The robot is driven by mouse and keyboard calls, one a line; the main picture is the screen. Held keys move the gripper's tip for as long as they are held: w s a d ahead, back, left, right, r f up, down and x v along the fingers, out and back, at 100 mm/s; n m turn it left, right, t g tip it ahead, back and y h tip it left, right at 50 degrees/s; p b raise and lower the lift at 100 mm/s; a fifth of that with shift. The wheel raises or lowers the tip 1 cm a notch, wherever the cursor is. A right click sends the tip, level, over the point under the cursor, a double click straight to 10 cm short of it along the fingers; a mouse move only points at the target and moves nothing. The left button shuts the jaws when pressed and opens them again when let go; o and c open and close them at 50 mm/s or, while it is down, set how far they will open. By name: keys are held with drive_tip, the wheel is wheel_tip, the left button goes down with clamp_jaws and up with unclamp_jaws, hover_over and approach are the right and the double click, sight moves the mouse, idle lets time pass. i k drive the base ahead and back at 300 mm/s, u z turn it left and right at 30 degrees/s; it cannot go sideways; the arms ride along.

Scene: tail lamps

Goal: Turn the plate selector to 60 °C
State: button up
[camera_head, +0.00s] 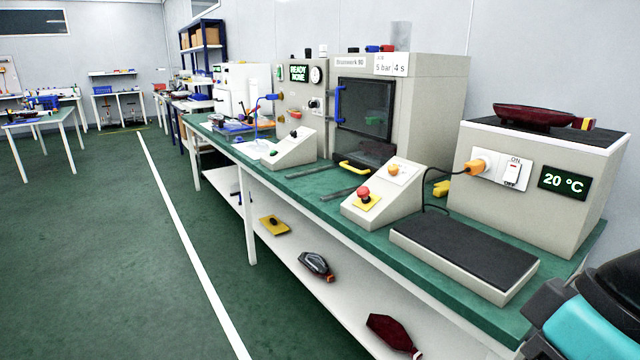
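A beige box (530,205) with a dark top stands at the right end of the green bench. Its front carries a lit display (563,183) reading 20 °C. Left of the display is a white switch (513,173) with ON above and OFF below. An orange plug-like piece (478,166) sits on the same white panel, with a dark cable at it. I cannot make out a dial marked 60 °C. A dark red lamp part (540,117) lies on the box's top. My gripper's fingers do not show; only a teal and black part of my arm is at the lower right.
A low pad with a dark top (465,250) lies in front of the box. A sloped control box (385,200) with a red button stands left of it, before a grey press cabinet (410,100). Lamp parts lie on the shelf below.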

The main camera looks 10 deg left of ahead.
sight(393, 169)
drive_tip(key=k, duration=0.4)
drive_tip(key=u, duration=1.15)
drive_tip(key=i, duration=1.4)
drive_tip(key=z, duration=1.05)
drive_tip(key=i, duration=0.5)
drive_tip(key=z, duration=0.5)
